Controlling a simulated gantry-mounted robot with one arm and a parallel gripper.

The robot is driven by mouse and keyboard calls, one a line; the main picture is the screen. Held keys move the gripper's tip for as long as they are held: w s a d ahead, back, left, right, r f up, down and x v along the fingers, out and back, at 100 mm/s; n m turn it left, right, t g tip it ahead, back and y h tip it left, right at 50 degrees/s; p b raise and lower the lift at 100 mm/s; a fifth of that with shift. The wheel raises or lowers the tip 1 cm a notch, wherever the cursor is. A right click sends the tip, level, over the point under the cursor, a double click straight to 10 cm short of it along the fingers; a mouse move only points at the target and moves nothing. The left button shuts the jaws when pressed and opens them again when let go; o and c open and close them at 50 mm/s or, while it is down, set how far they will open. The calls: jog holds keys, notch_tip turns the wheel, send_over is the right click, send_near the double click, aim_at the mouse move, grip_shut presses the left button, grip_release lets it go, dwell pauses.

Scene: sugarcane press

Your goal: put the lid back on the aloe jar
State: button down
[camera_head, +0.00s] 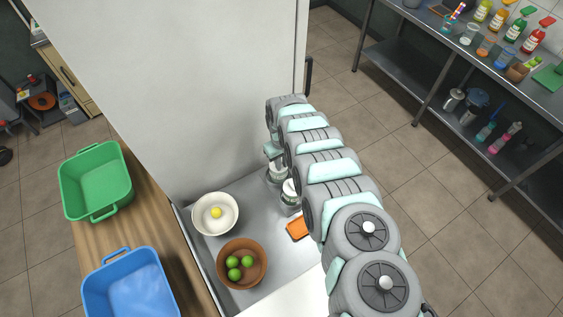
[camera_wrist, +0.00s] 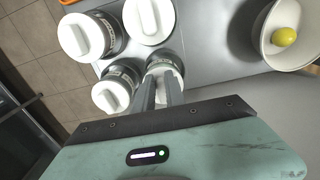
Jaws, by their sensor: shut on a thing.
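My gripper (camera_wrist: 167,84) reaches down in the wrist view, its two fingers close together on a white lid (camera_wrist: 165,68) by its handle. The lid is over a glass jar with a label; the fingers hide much of the contact, so I cannot tell whether it is fully seated. No label is readable, so I cannot tell by name which jar is the aloe one. In the head view my gripper (camera_head: 272,151) is partly hidden behind my arm, low over the jars (camera_head: 277,174) beside the white wall.
Other white-lidded jars (camera_wrist: 87,36) (camera_wrist: 112,93) (camera_wrist: 149,18) stand close around my gripper. A white bowl with a yellow fruit (camera_head: 215,214), a brown bowl of green fruit (camera_head: 242,264) and an orange item (camera_head: 297,228) share the grey counter. The white wall (camera_head: 180,90) stands close beside it.

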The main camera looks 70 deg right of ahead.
dwell(0.3)
jog(key=c, duration=0.8)
grip_release()
jog(key=shift+c, duration=0.2)
jog(key=shift+r+p, duration=1.15)
jog(key=shift+r, duration=0.1)
notch_tip(320, 180, up, 4)
jog(key=p, duration=0.3)
jog(key=shift+r, duration=0.25)
jog(key=shift+c, duration=0.4)
grip_shut()
